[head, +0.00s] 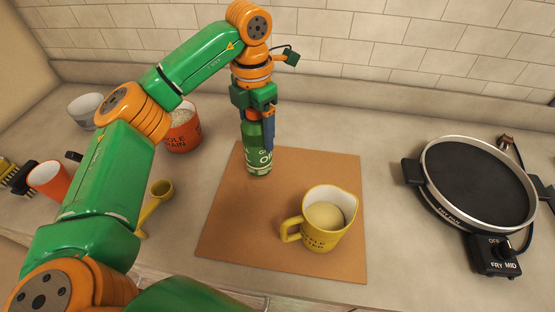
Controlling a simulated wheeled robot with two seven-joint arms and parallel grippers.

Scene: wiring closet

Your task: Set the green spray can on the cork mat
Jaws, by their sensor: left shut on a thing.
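The green spray can (257,160) is upright at the back left part of the cork mat (235,235). My left gripper (257,115) comes down on it from above and is shut on its top. The can's base appears at or just above the mat; I cannot tell whether it touches. The gripper hides part of the can's top. My right gripper is not in view.
A yellow measuring jug (318,238) stands on the mat's front right. An electric frying pan (478,185) is at the right. An orange-red tub (184,138), a white cup (85,108), an orange cup (48,180) and a yellow scoop (153,203) are at the left. A tiled wall closes the back.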

